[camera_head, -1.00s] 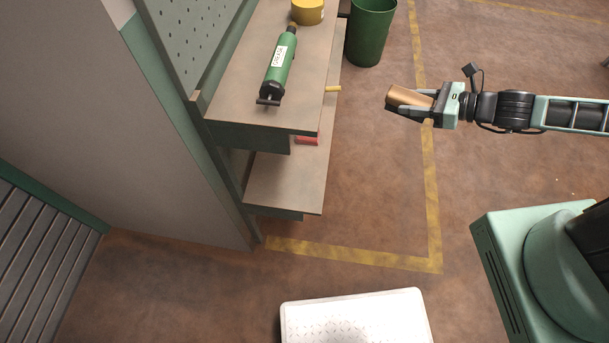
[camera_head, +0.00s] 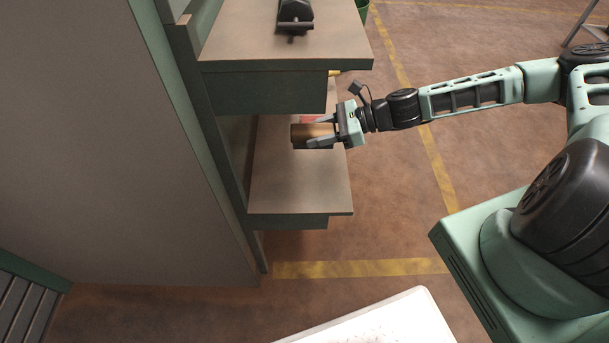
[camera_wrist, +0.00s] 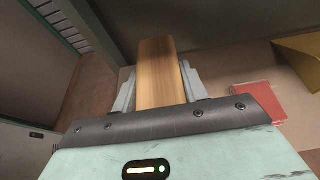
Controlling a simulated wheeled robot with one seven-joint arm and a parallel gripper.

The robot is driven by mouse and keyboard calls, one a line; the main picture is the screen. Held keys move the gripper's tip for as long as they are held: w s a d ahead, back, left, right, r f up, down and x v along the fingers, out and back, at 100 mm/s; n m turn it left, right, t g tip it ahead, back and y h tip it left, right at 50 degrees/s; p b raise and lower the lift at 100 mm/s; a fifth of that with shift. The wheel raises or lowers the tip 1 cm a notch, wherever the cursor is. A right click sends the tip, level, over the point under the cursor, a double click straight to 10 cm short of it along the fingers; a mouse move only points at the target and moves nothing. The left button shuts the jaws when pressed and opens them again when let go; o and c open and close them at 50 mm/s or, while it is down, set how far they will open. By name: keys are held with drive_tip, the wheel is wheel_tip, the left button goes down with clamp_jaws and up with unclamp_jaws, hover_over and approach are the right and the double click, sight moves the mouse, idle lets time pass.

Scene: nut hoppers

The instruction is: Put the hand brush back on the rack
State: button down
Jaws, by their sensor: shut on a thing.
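My gripper (camera_head: 322,136) is shut on a brown wooden block-like piece, the hand brush (camera_head: 305,131). In the wrist view the brush's wooden top (camera_wrist: 159,70) shows between the two grey fingers; its bristles cannot be made out clearly. The rack (camera_head: 285,185) is a wooden-topped shelf unit with a green frame. My gripper holds the brush over the lower shelf, below the level of the upper shelf (camera_head: 270,35). I cannot tell whether the brush touches the lower shelf.
A red item (camera_wrist: 272,103) lies on the lower shelf beside the brush, with a yellow item (camera_wrist: 300,58) near it. A dark-ended grease tool (camera_head: 295,14) lies on the upper shelf. A white platform (camera_head: 385,322) is on the floor in front. The lower shelf's near part is clear.

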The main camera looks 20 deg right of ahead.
sight(316, 168)
wheel_tip(316, 168, down, 10)
drive_tip(key=shift+r+b, duration=0.1)
drive_tip(key=shift+b, duration=0.85)
drive_tip(key=c, duration=0.8)
unclamp_jaws()
drive_tip(key=shift+f, duration=0.2)
drive_tip(key=shift+o, duration=0.2)
drive_tip(key=shift+r, duration=0.25)
drive_tip(key=p+v, duration=0.1)
drive_tip(key=v, duration=1.1)
